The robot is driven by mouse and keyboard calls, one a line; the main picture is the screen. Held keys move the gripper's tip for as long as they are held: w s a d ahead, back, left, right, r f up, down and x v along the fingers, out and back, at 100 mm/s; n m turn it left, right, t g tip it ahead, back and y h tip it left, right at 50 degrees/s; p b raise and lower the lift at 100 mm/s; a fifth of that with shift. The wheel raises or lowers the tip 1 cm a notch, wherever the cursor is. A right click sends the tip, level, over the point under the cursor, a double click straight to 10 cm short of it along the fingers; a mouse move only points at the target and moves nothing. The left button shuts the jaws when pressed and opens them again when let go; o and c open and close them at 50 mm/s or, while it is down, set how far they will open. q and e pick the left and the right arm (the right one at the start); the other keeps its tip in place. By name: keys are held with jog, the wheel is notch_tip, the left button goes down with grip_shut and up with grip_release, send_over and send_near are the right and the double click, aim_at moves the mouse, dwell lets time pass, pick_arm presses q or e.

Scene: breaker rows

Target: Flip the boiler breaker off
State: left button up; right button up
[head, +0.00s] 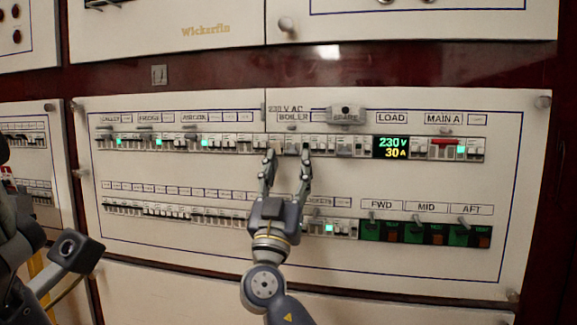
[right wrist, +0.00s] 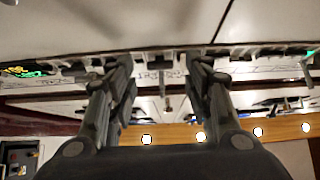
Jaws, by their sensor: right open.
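The boiler breaker sits in the upper breaker row, under the BOILER label (head: 292,116) in the head view. Its lever is hard to make out there. My right gripper (head: 287,152) is open, its two fingertips up at the upper row, either side of the stretch below that label. In the right wrist view the open fingers (right wrist: 155,68) reach the row, which appears upside down, and a small grey lever-like piece (right wrist: 166,78) shows in the gap between them. I cannot tell whether the fingers touch it.
Other breakers of the upper row (head: 230,142) stand close on both sides. A lit display (head: 391,147) reads 230 V, 30 A. A lower breaker row (head: 150,208) runs below, with FWD, MID and AFT switches (head: 415,230). Part of my left arm shows at left.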

jog(key=v, duration=1.1)
jog(key=shift+s+f, duration=0.1)
jog(key=shift+f, duration=0.05)
